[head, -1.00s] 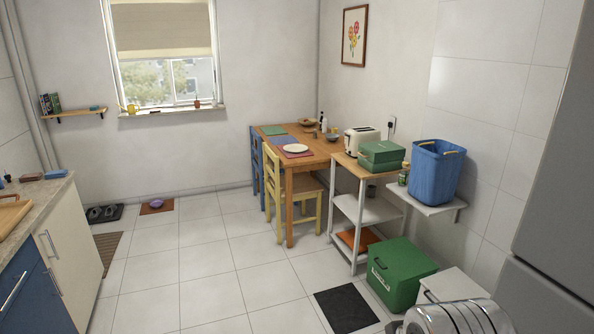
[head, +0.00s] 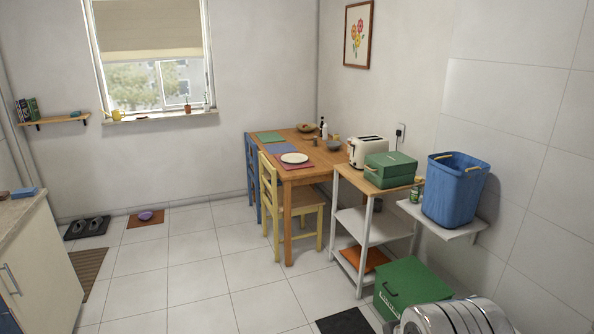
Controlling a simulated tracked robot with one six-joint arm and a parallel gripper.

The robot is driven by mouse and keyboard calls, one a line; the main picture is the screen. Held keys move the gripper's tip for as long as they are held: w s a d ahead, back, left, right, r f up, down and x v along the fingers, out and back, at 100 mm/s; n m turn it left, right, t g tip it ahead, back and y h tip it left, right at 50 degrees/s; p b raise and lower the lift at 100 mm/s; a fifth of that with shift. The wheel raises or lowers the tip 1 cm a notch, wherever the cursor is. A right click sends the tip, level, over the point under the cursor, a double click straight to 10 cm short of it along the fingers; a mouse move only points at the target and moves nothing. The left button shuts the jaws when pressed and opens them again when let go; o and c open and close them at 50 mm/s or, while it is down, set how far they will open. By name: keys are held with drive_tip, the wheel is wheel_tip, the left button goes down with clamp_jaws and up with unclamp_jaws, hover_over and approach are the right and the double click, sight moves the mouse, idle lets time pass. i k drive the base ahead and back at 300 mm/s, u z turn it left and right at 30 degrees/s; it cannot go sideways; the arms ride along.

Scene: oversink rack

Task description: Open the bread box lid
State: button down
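A green box (head: 389,170) with a lid sits on the wooden top of the white shelf cart, beside the toaster. Its lid looks shut, and it appears to be the bread box. A larger green box (head: 412,285) stands on the floor in front of the cart, with a dark handle and a pale label I cannot read. Its lid also looks shut. My gripper is not in view; only a rounded metallic part of my own body shows at the bottom right.
The cart (head: 352,213) stands against the right wall, with a toaster (head: 368,150) at its far side. A blue bin (head: 455,190) stands on a wall shelf (head: 440,222) to the right. A yellow chair (head: 292,205) stands by the table. Tiled floor (head: 215,275) is clear in the middle.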

sight(387, 165)
drive_tip(key=i, duration=3.45)
drive_tip(key=u, duration=1.3)
